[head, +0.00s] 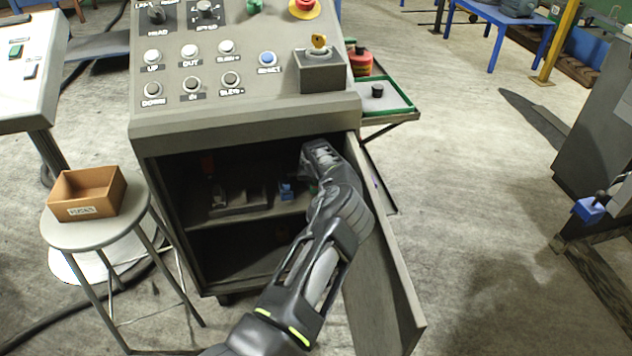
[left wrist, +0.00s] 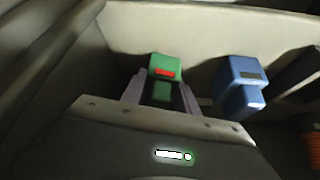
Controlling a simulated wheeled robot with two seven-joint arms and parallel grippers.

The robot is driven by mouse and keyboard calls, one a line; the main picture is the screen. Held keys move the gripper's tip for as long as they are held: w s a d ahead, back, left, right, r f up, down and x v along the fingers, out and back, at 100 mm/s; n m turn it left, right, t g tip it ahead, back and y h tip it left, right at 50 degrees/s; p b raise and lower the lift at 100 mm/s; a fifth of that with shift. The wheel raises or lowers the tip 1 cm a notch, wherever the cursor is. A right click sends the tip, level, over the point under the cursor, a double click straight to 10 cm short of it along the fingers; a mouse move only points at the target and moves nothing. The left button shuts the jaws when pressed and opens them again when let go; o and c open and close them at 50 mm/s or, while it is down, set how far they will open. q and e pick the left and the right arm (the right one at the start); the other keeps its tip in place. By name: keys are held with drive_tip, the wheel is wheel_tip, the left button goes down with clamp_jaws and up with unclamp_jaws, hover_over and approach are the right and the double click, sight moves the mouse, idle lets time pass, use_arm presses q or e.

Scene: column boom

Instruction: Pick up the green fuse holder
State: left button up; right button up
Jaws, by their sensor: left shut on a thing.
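The green fuse holder (left wrist: 165,68) has a red mark on its front and sits between the two fingers of my left gripper (left wrist: 160,95) in the left wrist view. The fingers are shut on it. In the head view my left arm reaches into the open cabinet under the control panel, and the gripper (head: 316,178) is at the right side inside; the green holder is hidden there. A blue fuse holder (left wrist: 241,85) stands to the right of the green one in the left wrist view. It also shows on the shelf in the head view (head: 286,191). My right gripper is in neither view.
The open cabinet door (head: 385,275) stands to the right of my arm. The cabinet shelf (head: 245,212) holds other dark items at left. A cardboard box labelled FUSES (head: 87,193) rests on a round stool (head: 100,235) at left. A green-rimmed tray (head: 395,105) is at the right.

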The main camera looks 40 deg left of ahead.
use_arm(q)
clamp_jaws()
drive_tip(key=shift+r, duration=0.15)
drive_tip(key=shift+r, duration=0.15)
drive_tip(key=shift+s+d+r, duration=0.2)
drive_tip(key=shift+s+d, duration=0.2)
drive_tip(key=shift+s, duration=0.15)
drive_tip(key=s+d+b, duration=0.1)
drive_tip(key=s+d, duration=0.9)
drive_tip(key=s, duration=0.2)
drive_tip(key=shift+s+d+f+b, duration=0.15)
drive_tip(key=shift+s+d+b, duration=0.15)
drive_tip(key=shift+s+d, duration=0.1)
